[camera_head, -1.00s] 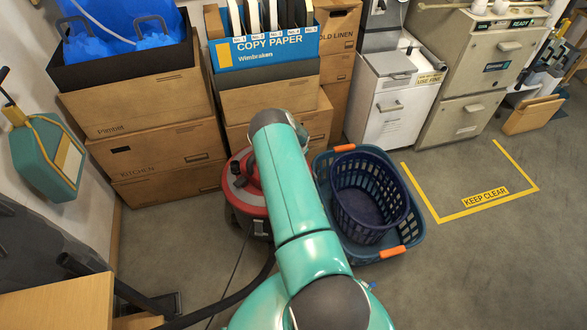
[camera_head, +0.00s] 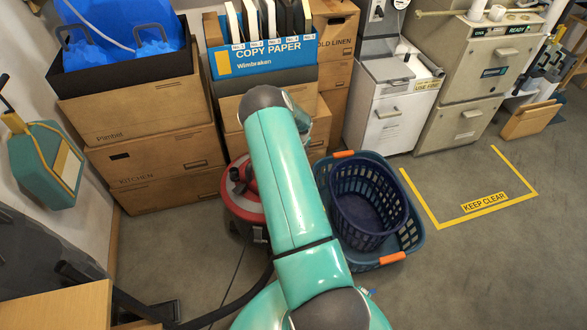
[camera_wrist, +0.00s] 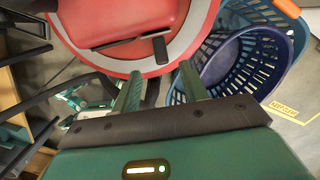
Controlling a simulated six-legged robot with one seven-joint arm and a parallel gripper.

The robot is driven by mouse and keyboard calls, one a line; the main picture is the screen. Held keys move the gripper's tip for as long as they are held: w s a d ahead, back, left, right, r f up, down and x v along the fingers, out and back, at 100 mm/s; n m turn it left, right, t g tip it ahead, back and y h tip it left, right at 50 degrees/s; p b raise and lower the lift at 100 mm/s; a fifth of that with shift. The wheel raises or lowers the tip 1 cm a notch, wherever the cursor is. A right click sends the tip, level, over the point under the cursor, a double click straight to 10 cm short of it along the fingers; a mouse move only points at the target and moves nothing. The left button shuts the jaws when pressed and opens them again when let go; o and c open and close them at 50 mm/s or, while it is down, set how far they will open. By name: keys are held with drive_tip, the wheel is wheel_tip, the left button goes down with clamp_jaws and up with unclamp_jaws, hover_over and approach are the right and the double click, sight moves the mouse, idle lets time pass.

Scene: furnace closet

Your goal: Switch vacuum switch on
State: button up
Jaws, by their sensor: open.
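The red vacuum (camera_head: 240,205) stands on the floor in front of the cardboard boxes, partly hidden behind my arm in the head view. In the wrist view, its red round top (camera_wrist: 120,22) fills the upper middle. A small dark block (camera_wrist: 160,48) sits on that top at the end of a thin black bar; I cannot tell for certain whether it is the switch or its setting. My gripper (camera_wrist: 160,72) is open and empty, its two green fingers pointing toward the vacuum's top on either side of the dark block in the picture. My arm hides the gripper in the head view.
A blue laundry basket (camera_head: 412,240) with a darker basket (camera_head: 365,215) inside stands just right of the vacuum. Stacked cardboard boxes (camera_head: 160,150) stand behind. A black hose (camera_head: 235,305) runs along the floor. The yellow-marked floor area (camera_head: 465,185) at right is clear.

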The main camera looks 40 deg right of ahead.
drive_tip(key=shift+s+r, duration=0.2)
drive_tip(key=shift+r, duration=1.4)
drive_tip(key=w+a+r+n+t+y, duration=0.1)
drive_tip(key=a+r+n, duration=0.7)
drive_tip(key=a+r, duration=0.55)
drive_tip(key=a+r+n+t, duration=0.1)
drive_tip(key=a+r+n, duration=0.75)
drive_tip(key=r, duration=0.85)
drive_tip(key=s+a+r+n, duration=0.7)
drive_tip(key=s+a+r, duration=0.25)
drive_tip(key=a, duration=0.25)
drive_tip(key=s+a+r+n+t, duration=0.1)
drive_tip(key=s+a+n, duration=0.2)
drive_tip(key=s+n, duration=0.2)
drive_tip(key=s+a+r+n+t+h, duration=0.1)
drive_tip(key=s+a+r+n, duration=0.1)
drive_tip(key=s+a+n, duration=0.2)
drive_tip(key=s+n, duration=0.2)
drive_tip(key=s, duration=0.2)
drive_tip(key=shift+s+a, duration=0.25)
drive_tip(key=shift+a, duration=0.05)
